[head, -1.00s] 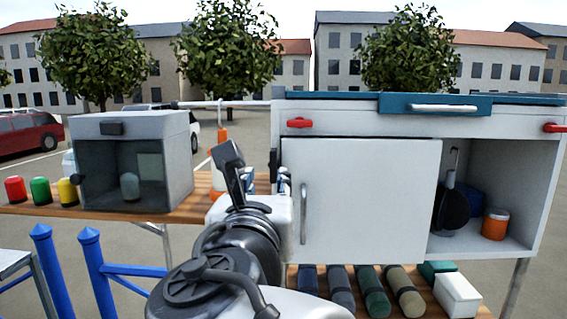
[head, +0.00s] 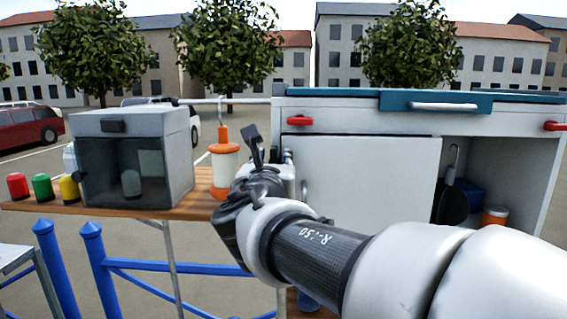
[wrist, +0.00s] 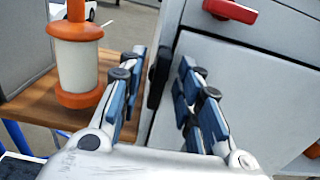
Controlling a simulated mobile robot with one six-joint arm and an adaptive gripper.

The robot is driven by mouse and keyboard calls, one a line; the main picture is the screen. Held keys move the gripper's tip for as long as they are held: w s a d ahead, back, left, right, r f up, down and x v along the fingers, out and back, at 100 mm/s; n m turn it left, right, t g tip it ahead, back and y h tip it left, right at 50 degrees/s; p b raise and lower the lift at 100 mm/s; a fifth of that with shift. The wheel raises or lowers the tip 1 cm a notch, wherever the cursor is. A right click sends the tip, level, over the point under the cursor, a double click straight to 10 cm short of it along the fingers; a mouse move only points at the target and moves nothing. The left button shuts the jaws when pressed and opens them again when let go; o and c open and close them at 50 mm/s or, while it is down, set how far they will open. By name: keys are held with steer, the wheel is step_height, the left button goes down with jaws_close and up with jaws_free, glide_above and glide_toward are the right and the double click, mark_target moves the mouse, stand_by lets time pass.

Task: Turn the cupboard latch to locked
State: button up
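The white cupboard (head: 360,170) has its door shut. A red turn handle (head: 299,121) lies level on the panel above the door's left end; it also shows at the top of the wrist view (wrist: 231,10). A dark upright piece (wrist: 158,76) sits at the cupboard's left edge, between my fingers in the picture. I cannot tell which of these is the latch. My gripper (wrist: 161,68) is open, its blue-padded fingers apart, facing the cupboard's left edge below the red handle. No contact is visible. In the head view, my wrist hides most of the fingers.
An orange-and-white lantern (head: 224,165) hangs close left of my gripper, above the wooden counter (head: 190,202). A grey box with a dark front (head: 133,160) stands further left. A second red handle (head: 555,126) is at the cupboard's right end. Blue railings (head: 95,255) stand in front.

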steer(key=shift+c, duration=0.3)
steer(key=shift+s, duration=0.1)
jaws_close()
steer(key=shift+f+m+b, duration=0.1)
steer(key=shift+m+b, duration=0.3)
steer(key=shift+b, duration=0.25)
steer(key=shift+d+f+m+b, duration=0.15)
steer(key=shift+m+b, duration=4)
steer(key=shift+m, duration=0.1)
steer(key=shift+d+f+m+b, duration=0.1)
steer(key=shift+d+m+b, duration=0.05)
steer(key=shift+m+b, duration=4.05)
steer(key=shift+r+m, duration=0.15)
steer(key=shift+m, duration=0.1)
steer(key=shift+o, duration=0.3)
jaws_free()
